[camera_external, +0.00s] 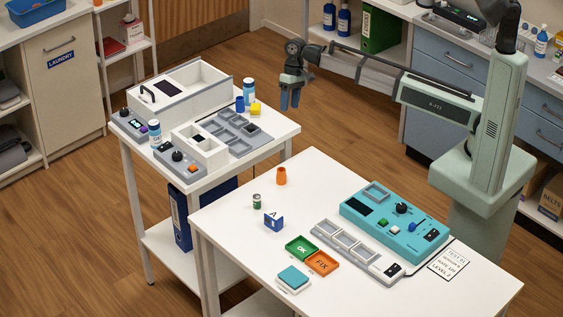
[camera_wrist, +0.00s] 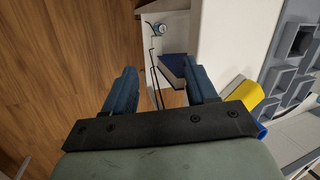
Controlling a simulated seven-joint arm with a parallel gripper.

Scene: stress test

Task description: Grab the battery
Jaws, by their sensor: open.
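A small upright cylinder with a green band and greyish ends (camera_external: 257,201), which looks like the battery, stands on the left part of the white table (camera_external: 330,187). My gripper (camera_external: 290,104) hangs in the air, fingers down, beside the far right corner of the white cart, well above and away from the battery. In the wrist view my gripper (camera_wrist: 158,78) shows its two blue fingers spread apart with nothing between them. I cannot make out the battery in the wrist view.
Green OK (camera_external: 301,248) and orange FIX (camera_external: 322,263) trays, a grey slotted tray (camera_external: 345,240) and a teal console (camera_external: 385,228) lie to the right.

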